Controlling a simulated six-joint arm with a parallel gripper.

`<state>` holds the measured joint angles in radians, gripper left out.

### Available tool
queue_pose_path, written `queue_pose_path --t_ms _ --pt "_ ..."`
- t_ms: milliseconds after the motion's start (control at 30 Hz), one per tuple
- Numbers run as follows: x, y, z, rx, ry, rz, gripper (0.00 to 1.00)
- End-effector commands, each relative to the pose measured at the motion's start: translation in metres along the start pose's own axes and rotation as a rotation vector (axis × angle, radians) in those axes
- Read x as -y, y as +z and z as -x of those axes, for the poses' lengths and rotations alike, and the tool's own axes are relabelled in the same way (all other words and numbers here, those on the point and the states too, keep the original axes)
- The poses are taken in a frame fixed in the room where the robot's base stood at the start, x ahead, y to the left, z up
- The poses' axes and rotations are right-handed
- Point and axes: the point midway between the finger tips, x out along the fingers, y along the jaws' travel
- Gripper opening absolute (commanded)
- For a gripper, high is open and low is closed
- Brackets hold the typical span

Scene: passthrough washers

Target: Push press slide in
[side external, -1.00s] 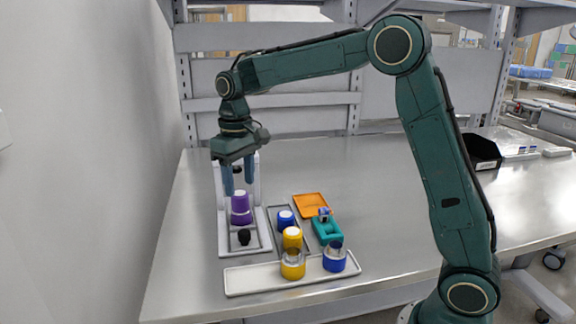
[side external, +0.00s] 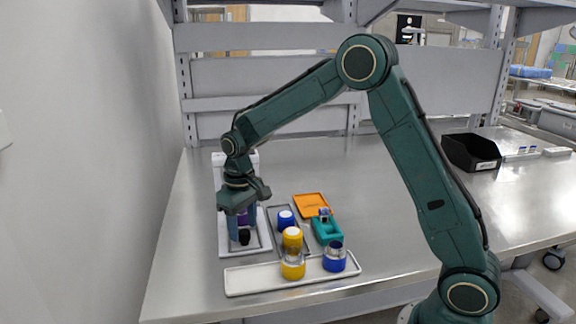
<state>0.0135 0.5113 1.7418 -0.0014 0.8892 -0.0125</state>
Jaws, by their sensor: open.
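The press (side external: 222,178) is a pale grey frame with a flat base at the left of the table. A black knob (side external: 244,237) stands at the front of its slide. A purple part (side external: 242,218) sits behind the knob, mostly hidden by my gripper. My gripper (side external: 243,230) points down over the press, open, with one blue finger at each side of the purple part and close to the knob. I cannot tell whether the fingers touch either one.
A pale tray (side external: 247,284) in front holds a yellow cup (side external: 293,269) and a blue cup (side external: 334,261). Right of the press are a grey tray (side external: 302,251), a blue piece (side external: 285,220), a yellow piece (side external: 292,237), a teal holder (side external: 327,232) and an orange tray (side external: 311,205).

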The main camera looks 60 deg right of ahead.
Motion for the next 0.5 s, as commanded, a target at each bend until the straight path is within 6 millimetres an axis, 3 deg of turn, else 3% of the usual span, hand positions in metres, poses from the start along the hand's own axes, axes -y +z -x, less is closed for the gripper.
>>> queue_pose_path --t_ms 200,500 --pt "0.000 0.000 -0.015 0.001 0.000 0.000 0.50" --pt "0.000 0.000 -0.017 -0.001 0.000 0.000 0.50"
